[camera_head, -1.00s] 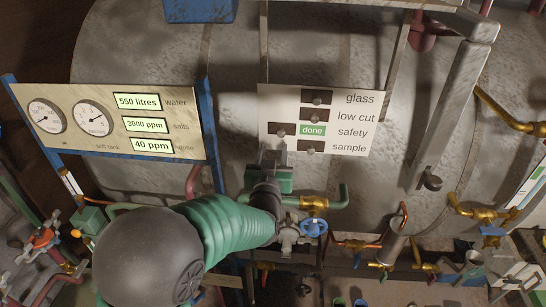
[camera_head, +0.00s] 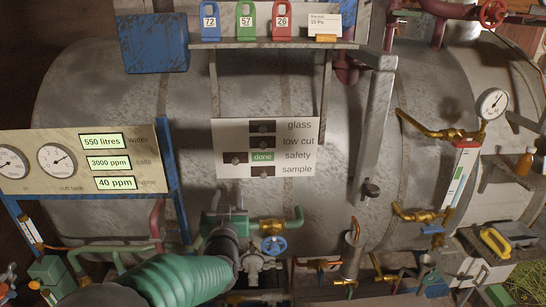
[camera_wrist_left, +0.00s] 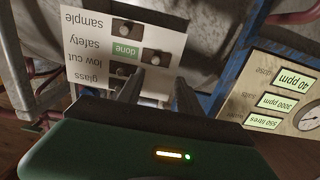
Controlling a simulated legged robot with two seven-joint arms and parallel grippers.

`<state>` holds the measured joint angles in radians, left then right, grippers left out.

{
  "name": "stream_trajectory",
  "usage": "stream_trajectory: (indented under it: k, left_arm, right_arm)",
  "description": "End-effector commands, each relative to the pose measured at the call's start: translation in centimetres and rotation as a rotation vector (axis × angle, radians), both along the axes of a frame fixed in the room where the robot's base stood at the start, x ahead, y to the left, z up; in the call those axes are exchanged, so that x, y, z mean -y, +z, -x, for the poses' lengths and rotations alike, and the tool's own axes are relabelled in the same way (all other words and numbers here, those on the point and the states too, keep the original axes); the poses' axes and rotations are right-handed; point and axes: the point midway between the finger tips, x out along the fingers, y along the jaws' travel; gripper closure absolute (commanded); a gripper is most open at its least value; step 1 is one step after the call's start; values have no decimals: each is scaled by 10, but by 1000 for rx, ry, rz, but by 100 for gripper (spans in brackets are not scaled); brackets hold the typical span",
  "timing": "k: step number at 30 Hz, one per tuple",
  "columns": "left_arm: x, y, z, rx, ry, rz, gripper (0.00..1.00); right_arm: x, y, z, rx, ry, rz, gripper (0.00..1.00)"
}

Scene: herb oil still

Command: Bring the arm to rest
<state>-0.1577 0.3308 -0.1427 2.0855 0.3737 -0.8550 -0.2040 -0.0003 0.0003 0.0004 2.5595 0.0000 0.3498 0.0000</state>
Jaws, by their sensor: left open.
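My left gripper (camera_head: 227,194) has a green body and two dark fingers, apart and with nothing between them. Its arm comes up from the lower left through a green ribbed sleeve. The gripper is just below the white switch panel (camera_head: 228,137), in front of the large grey tank (camera_head: 100,90). The panel lists glass, low cut, safety and sample; safety has a green "done" tag. In the left wrist view the gripper (camera_wrist_left: 157,82) points toward the panel (camera_wrist_left: 85,40), which appears upside down. Whether the fingertips touch it I cannot tell. My right gripper is not in view.
A gauge board (camera_head: 100,187) in a blue frame stands left of the gripper. Pipework with a blue handwheel (camera_head: 273,246) is close on its right. A shelf (camera_head: 290,43) with numbered tags juts out above the panel. A toolbox (camera_head: 480,270) stands at lower right.

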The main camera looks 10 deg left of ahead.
Motion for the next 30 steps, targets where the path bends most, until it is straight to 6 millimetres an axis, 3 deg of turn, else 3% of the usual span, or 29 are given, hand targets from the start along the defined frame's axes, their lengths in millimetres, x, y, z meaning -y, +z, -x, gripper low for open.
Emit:
stream_trajectory:
  k: [2,5,8,9,12,15,18,21,30]
  left_arm:
    - [6,-19,7,-62,-23,16,57]
    - [19,-73,32,-252,-87,62,57]
    - [35,-143,83,-524,-158,117,57]
    - [41,-168,110,-636,-181,134,57]
    - [51,-222,181,-900,-217,163,57]
    - [53,-255,247,-1115,-231,175,57]
    - [53,-270,291,-1254,-229,175,57]
    - [52,-275,310,-1316,-226,173,57]
    - [52,-276,312,-1322,-225,173,57]
  right_arm:
    - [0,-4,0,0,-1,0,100]
    - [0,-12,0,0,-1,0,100]
    - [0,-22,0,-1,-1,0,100]
    - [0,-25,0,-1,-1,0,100]
    - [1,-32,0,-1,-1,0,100]
    - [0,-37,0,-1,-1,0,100]
    - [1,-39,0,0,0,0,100]
    - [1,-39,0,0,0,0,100]
    - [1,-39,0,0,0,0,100]
